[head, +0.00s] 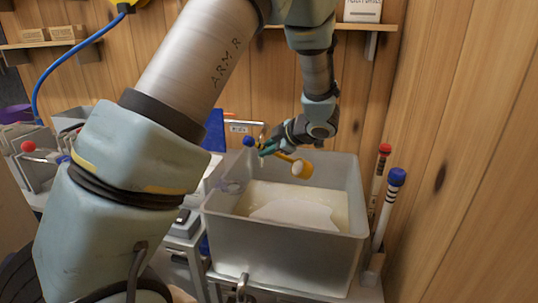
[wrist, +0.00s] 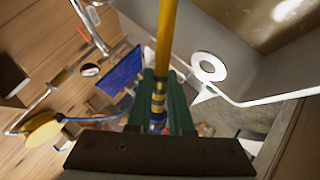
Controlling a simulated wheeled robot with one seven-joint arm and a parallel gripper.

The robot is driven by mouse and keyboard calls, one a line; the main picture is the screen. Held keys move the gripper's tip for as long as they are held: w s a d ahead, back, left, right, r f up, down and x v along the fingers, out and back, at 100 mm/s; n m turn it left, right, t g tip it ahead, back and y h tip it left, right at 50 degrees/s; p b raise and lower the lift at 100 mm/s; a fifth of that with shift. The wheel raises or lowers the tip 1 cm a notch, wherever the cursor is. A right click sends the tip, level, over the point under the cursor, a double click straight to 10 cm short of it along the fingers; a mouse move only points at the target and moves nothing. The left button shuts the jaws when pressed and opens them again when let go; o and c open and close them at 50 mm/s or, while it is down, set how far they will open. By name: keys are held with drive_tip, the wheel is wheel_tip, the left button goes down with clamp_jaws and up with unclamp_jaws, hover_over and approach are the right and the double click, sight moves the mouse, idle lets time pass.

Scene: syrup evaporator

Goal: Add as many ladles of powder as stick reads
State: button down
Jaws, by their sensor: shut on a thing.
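My gripper (head: 268,150) is shut on a ladle's yellow handle (wrist: 166,45) and holds it above the left part of a grey tub (head: 285,250). The ladle's bowl (head: 302,169) hangs over the tub and looks pale inside; I cannot tell whether that is powder. In the wrist view the green fingers (wrist: 160,105) close around the handle near its banded end. The tub holds pale material with a whiter patch (head: 295,213) in it. A blue-topped stick (head: 390,205) and a red-topped stick (head: 379,178) stand upright right of the tub. Their readings are too small to tell.
A white ring (wrist: 208,67) sits at the tub's rim. A blue panel (head: 215,130) and a metal pipe stand behind the tub. A red ball-topped handle (head: 29,147) is at the far left among metal trays. The wooden wall is close behind and right.

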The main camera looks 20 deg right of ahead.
drive_tip(key=shift+a+f+n+h+b, duration=0.35)
drive_tip(key=shift+f+h+b, duration=0.45)
drive_tip(key=shift+b, duration=1.05)
drive_tip(key=shift+a+f+n+h+b, duration=0.25)
drive_tip(key=shift+f+n+h+b, duration=0.35)
drive_tip(key=shift+b, duration=1.2)
drive_tip(key=shift+a+f+n+h+b, duration=0.3)
drive_tip(key=shift+f+h+b, duration=0.65)
drive_tip(key=shift+b, duration=0.9)
drive_tip(key=shift+f, duration=0.15)
